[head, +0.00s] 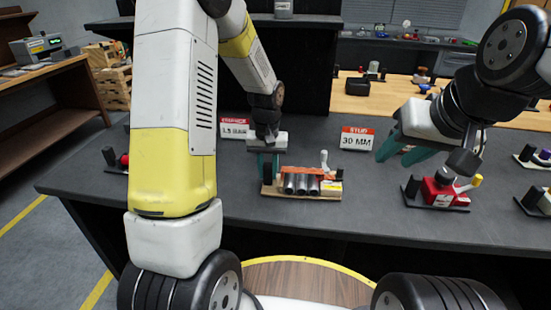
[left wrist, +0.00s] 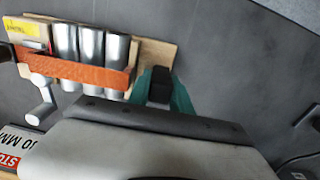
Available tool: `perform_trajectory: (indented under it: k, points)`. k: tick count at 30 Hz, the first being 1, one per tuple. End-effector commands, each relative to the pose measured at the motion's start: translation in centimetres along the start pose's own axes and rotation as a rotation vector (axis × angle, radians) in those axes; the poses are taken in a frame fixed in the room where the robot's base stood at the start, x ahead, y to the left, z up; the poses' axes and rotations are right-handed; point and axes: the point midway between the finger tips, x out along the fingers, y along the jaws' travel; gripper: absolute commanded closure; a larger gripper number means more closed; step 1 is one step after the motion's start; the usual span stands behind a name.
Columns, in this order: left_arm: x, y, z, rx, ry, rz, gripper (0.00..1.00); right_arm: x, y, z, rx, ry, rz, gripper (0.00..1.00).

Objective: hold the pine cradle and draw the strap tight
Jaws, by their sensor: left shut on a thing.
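The pine cradle (head: 300,196) lies on the dark bench, with several silver cylinders (head: 301,184) side by side on it. An orange strap (head: 297,170) runs across the cylinders; it also shows in the left wrist view (left wrist: 85,73). A pale lever (head: 324,160) stands at the cradle's right end, by a block with a yellow label (left wrist: 22,30). My left gripper (head: 268,168) is shut on a black post (left wrist: 160,85) at the cradle's left end. My right gripper (head: 400,155) is open and empty, right of the cradle, above the bench.
A "STUB 30 MM" sign (head: 357,139) stands behind the cradle to the right, and another sign (head: 234,128) behind to the left. The bench between cradle and red device is clear.

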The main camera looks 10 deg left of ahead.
Motion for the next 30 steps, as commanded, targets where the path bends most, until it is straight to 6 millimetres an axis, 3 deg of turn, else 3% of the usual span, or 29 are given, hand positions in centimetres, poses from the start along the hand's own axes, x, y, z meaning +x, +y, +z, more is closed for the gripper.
perform_trajectory:
  k: [24,25,30]
  points:
    - [0.51,0.01,0.05,0.000,-0.002,0.000,1.00,0.00,0.00,0.00,0.000,0.000,0.000,0.64]
    - [0.58,-0.02,0.11,0.000,-0.004,-0.001,1.00,0.00,0.00,0.00,0.000,0.000,0.000,0.59]
    - [0.64,-0.02,0.16,0.001,-0.005,-0.001,1.00,0.26,-0.05,-0.76,0.027,-0.021,-0.003,0.59]
